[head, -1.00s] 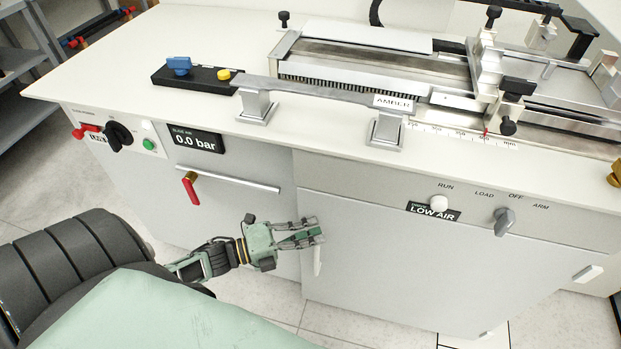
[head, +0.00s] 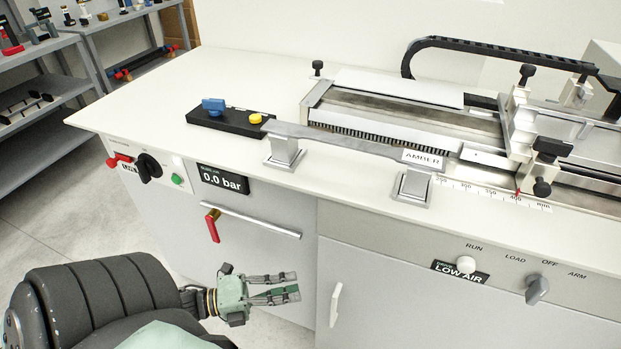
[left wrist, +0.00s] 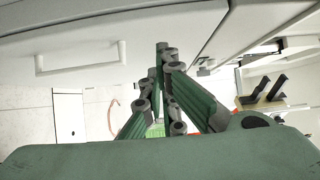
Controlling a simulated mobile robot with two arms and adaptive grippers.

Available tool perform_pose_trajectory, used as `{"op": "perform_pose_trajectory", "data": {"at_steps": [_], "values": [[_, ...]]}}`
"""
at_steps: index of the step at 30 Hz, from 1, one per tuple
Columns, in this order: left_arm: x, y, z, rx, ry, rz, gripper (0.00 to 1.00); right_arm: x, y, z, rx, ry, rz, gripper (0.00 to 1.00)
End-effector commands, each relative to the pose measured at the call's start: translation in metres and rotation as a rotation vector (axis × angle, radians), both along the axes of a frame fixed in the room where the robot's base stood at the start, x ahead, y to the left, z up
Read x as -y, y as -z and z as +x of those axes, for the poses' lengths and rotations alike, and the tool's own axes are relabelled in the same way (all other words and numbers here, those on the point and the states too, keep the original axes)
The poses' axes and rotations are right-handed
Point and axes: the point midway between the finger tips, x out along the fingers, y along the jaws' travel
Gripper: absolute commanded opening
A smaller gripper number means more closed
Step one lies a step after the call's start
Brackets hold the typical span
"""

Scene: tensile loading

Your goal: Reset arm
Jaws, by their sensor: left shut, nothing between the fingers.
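My left gripper (head: 297,285) is in front of the cabinet, below the red-handled lever (head: 212,225) and left of a white door handle (head: 335,305). Its green fingers are shut and empty; they also show in the left wrist view (left wrist: 162,55). On the panel are a black rotary knob (head: 149,167), a green button (head: 178,180), a display reading 0.0 bar (head: 222,180), a LOW AIR display (head: 461,271) and a grey selector knob (head: 537,289) by the labels LOAD, OFF and ARM. My right gripper is not in view.
On the white bench top (head: 150,105) stand the testing machine (head: 400,110), a black block with a blue knob (head: 213,107) and a flat bar labelled AMBER (head: 360,148) on two metal stands. Grey shelves (head: 50,100) stand at the left. The floor (head: 60,220) at left is clear.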

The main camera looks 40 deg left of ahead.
Motion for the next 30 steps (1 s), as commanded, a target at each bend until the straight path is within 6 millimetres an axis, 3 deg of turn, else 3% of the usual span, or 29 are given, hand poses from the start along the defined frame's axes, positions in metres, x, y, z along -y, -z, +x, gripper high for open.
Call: {"op": "perform_pose_trajectory", "data": {"at_steps": [5, 13, 17, 20, 23, 26, 30], "values": [[-0.007, 0.000, -0.015, 0.000, 0.004, -0.001, 0.00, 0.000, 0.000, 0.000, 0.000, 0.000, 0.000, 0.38], [-0.009, 0.001, -0.017, -0.004, 0.000, -0.005, 0.00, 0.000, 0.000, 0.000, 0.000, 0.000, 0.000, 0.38], [-0.017, 0.028, -0.013, -0.102, -0.091, -0.049, 0.00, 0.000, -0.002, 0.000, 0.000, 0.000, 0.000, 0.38], [-0.032, 0.081, -0.011, -0.284, -0.254, -0.138, 0.00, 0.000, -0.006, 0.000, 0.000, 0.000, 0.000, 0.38], [-0.040, 0.153, -0.025, -0.527, -0.464, -0.266, 0.00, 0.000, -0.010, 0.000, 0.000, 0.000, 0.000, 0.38], [-0.036, 0.224, -0.053, -0.770, -0.673, -0.398, 0.00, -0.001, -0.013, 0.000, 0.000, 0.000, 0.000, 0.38], [-0.004, 0.308, -0.113, -1.091, -0.947, -0.559, 0.00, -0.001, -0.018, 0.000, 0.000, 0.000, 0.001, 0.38]]}}
